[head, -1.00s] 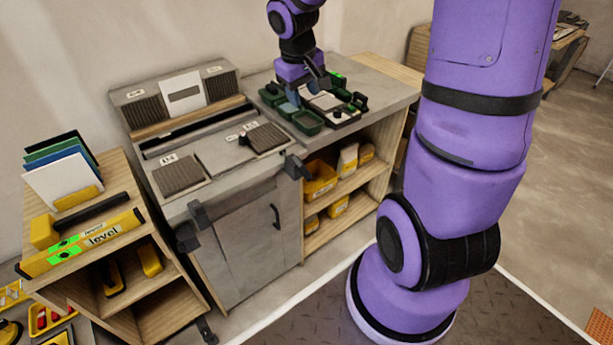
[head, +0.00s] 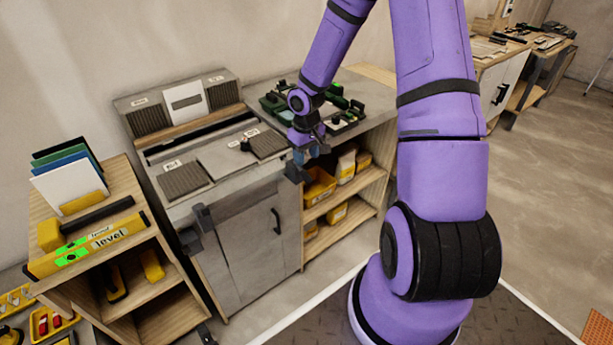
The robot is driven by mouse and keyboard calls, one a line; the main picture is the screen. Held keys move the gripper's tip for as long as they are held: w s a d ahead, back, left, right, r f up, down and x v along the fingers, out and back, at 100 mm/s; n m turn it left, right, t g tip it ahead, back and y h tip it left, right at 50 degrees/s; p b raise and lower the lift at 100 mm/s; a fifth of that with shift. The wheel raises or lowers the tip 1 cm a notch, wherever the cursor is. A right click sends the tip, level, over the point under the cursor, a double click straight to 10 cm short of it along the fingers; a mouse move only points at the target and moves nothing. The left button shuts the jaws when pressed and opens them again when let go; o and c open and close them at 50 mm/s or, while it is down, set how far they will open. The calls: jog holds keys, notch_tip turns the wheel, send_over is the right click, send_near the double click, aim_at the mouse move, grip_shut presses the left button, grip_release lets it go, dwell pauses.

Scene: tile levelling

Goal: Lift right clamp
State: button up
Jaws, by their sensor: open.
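The right clamp (head: 294,174) is a dark block on the front right corner of the grey workbench (head: 225,180). A similar left clamp (head: 203,219) sits at the bench's front left edge. My gripper (head: 308,152) is open and points down just above and beside the right clamp. It partly hides the clamp's top, and I cannot tell whether the fingers touch it or are around it.
Green trays (head: 277,103) lie on the bench's right end, behind my gripper. A wooden cart (head: 125,225) with a yellow level (head: 90,243) stands at left.

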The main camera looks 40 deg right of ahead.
aim_at(306, 175)
notch_tip(306, 175, down, 8)
jog(key=shift+f, duration=0.1)
jog(key=shift+c, duration=0.2)
grip_shut()
